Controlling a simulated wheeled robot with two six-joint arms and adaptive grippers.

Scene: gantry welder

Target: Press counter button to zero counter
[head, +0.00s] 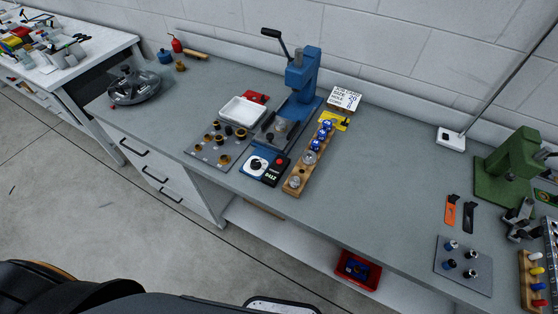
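A small black counter (275,171) lies on the grey workbench near its front edge, in front of the blue press. It has a greenish lit display with small digits, perhaps 0412, too small to read surely. A red spot near its top end looks like the counter button (280,162). A blue box with a white round dial (255,165) sits directly left of the counter. Neither of my grippers is in the head view, and nothing covers the counter.
The blue press (303,78) stands behind, its lever raised. A wooden strip (295,184) with several round parts lies right of the counter. A plate with brass pieces (207,150) and a white tray (242,111) lie left. The bench toward the green press (507,158) is mostly clear.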

